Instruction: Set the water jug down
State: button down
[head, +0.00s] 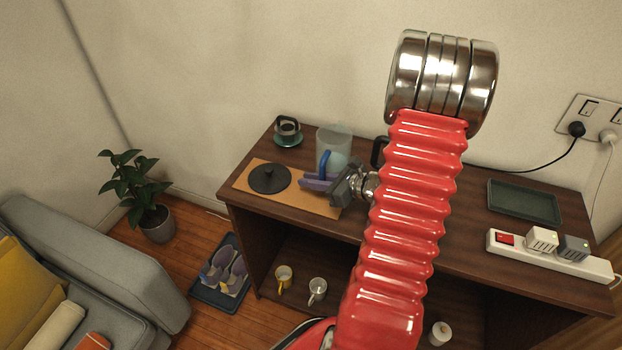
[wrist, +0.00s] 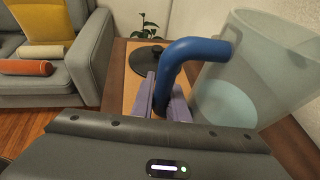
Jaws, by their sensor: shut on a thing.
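The water jug is a clear, pale-blue tinted vessel (head: 333,143) with a thick blue handle, and it holds some bluish water. In the wrist view the jug (wrist: 262,75) fills the right side and its handle (wrist: 196,48) rises between my fingers. My gripper (head: 317,182), with purple fingers, is shut on the handle. Its fingers also show in the wrist view (wrist: 164,100). The jug looks roughly upright in the head view, over the back right of a cork mat (head: 322,207). Its base is partly hidden, and I cannot tell whether it touches anything.
A black knobbed disc (head: 270,179) lies on the mat's left part. A dark cup (head: 288,127) on a teal saucer stands behind. A green tray (head: 525,203) and power strip (head: 550,258) are at the right of the wooden cabinet top. My red arm hides its middle.

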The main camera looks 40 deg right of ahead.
jog(key=shift+f, duration=0.25)
jog(key=c, duration=1.7)
grip_release()
jog(key=shift+o, duration=0.2)
jog(key=shift+s, duration=0.15)
jog(key=v, duration=1.3)
jog(key=shift+s, duration=0.3)
jog(key=shift+d, duration=0.15)
